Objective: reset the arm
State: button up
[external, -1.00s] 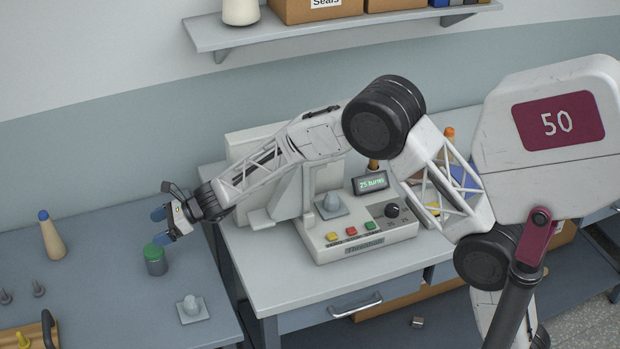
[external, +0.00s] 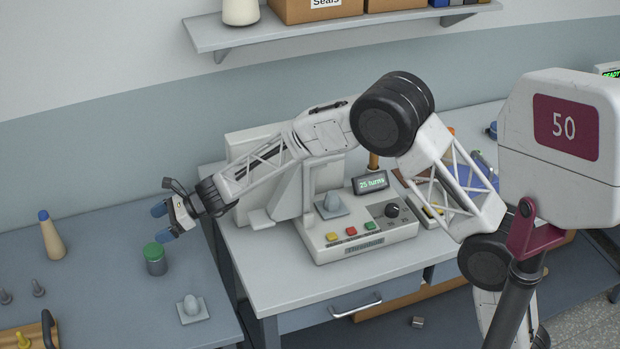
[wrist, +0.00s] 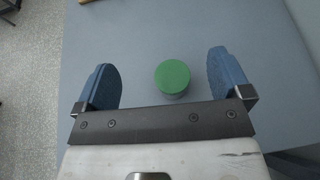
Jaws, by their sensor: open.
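My gripper (external: 163,223) is over the left table in the external view, with its blue fingers apart and nothing between them. In the wrist view my gripper (wrist: 164,82) has its two blue fingers spread wide. A grey cylinder with a green top (external: 155,259) stands on the table just below the gripper in the external view. In the wrist view the green top (wrist: 173,76) shows between the fingers, but lower down and apart from them.
A cone with a blue tip (external: 52,236) stands at left. A grey block with a rounded knob (external: 193,309) sits nearer the front. A machine with buttons (external: 365,240) and a "25 turns" display stands on the right bench under my arm. A shelf (external: 300,35) hangs above.

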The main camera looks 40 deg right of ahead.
jog(key=s+d+r+n+g, duration=0.1)
jog(key=s+d+r+n, duration=0.35)
jog(key=d+r, duration=0.4)
jog(key=s+d+r+n+h, duration=0.2)
jog(key=s+d+r, duration=0.1)
jog(key=d, duration=0.5)
jog(key=s+d+r+n+h, duration=0.1)
jog(key=s+d+r+n, duration=0.15)
jog(key=d, duration=0.65)
jog(key=s+d+r+n+h, duration=0.2)
jog(key=s+d+r, duration=0.2)
jog(key=d, duration=0.4)
jog(key=s+d+f+n+t+h, duration=0.1)
jog(key=s+d+n+h, duration=0.2)
jog(key=s+d, duration=1)
jog(key=s+d+f+n+t+h, duration=0.1)
jog(key=s+d+n+h, duration=0.3)
jog(key=s+d, duration=1)
jog(key=d+h, duration=0.1)
jog(key=d, duration=0.6)
jog(key=shift+f+h, duration=0.2)
jog(key=shift+h, duration=0.1)
jog(key=shift+s, duration=0.1)
